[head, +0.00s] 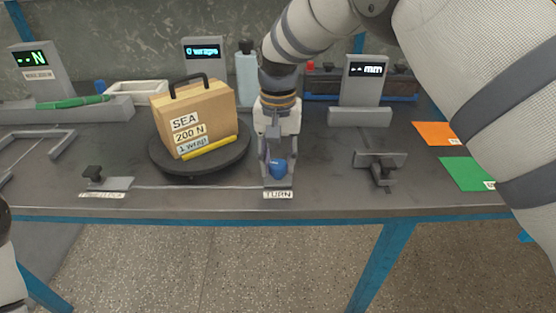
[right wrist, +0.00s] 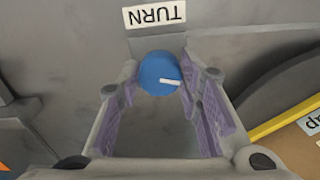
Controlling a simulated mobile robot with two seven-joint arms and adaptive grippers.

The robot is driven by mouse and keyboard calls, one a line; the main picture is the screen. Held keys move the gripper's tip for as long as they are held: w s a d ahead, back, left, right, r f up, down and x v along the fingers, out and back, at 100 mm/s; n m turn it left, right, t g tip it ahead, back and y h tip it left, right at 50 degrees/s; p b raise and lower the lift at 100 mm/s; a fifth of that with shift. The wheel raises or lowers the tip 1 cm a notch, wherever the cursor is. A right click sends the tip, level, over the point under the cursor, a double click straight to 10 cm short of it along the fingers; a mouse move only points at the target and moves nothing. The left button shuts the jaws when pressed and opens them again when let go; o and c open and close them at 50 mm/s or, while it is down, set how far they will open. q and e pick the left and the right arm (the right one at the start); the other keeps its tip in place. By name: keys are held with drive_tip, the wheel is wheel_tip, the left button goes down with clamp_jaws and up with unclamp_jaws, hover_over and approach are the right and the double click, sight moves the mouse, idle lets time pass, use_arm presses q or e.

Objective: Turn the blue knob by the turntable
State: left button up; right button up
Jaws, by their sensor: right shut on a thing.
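The blue knob (head: 277,168) sits on the bench beside the turntable (head: 240,160), just behind the TURN label (head: 278,195). My right gripper (head: 275,172) points down over the knob, with its fingers on either side of it. In the right wrist view the blue knob (right wrist: 159,72) with a white pointer mark lies between the fingertips of my right gripper (right wrist: 158,78), which is shut on it. The turntable carries a cardboard box (head: 195,115) labelled SEA, 200 N and 1 wrap. At the lower left edge a part of my left arm shows; its gripper is out of view.
A display reading 0 wraps (head: 204,50) stands behind the box, next to a pale bottle (head: 247,75). Dark clamp-like fixtures stand left (head: 94,173) and right (head: 382,170). Orange (head: 437,133) and green (head: 466,173) mats lie at the right.

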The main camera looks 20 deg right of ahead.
sight(278, 164)
drive_tip(key=shift+m, duration=1)
drive_tip(key=o, duration=1.2)
drive_tip(key=shift+c, duration=0.2)
wheel_tip(278, 164, up, 12)
